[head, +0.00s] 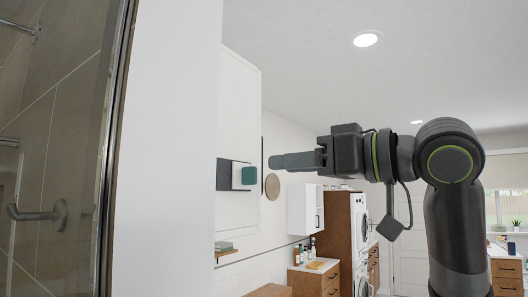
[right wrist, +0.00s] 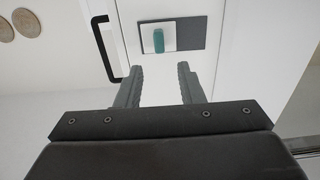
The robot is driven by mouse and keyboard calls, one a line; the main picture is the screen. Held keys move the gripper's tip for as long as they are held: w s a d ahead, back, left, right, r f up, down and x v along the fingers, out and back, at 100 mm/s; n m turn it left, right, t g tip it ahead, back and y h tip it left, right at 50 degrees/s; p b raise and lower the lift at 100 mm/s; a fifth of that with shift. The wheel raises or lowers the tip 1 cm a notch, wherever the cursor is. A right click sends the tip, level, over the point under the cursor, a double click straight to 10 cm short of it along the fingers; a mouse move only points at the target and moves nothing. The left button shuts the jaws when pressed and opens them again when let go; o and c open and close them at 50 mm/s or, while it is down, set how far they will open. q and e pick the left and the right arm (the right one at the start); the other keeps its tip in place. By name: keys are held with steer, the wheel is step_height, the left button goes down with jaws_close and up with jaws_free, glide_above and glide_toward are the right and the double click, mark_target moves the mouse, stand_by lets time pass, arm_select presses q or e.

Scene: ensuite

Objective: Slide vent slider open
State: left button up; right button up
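The vent slider is a white plate (head: 236,176) with a teal knob (head: 249,175), in front of a dark grey panel (head: 222,174) on a white upright surface. In the right wrist view the teal knob (right wrist: 158,41) stands on the white plate (right wrist: 146,35), at one end of the grey panel (right wrist: 190,33). My right gripper (head: 274,161) points left towards the knob. In the right wrist view its two fingers (right wrist: 160,86) are apart with nothing between them, and the knob lies beyond the tips, apart from them. My left gripper is not in view.
A black bar handle (right wrist: 106,48) is close to the vent in the right wrist view. A glass shower door with a metal handle (head: 38,213) is at the left. White and wooden cabinets (head: 312,280) stand farther back.

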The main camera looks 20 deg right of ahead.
mark_target(248, 176)
steer(key=p+x, duration=0.2)
steer(key=x, duration=0.3)
steer(key=shift+w+a, duration=0.15)
steer(key=shift+w, duration=0.1)
jaws_close()
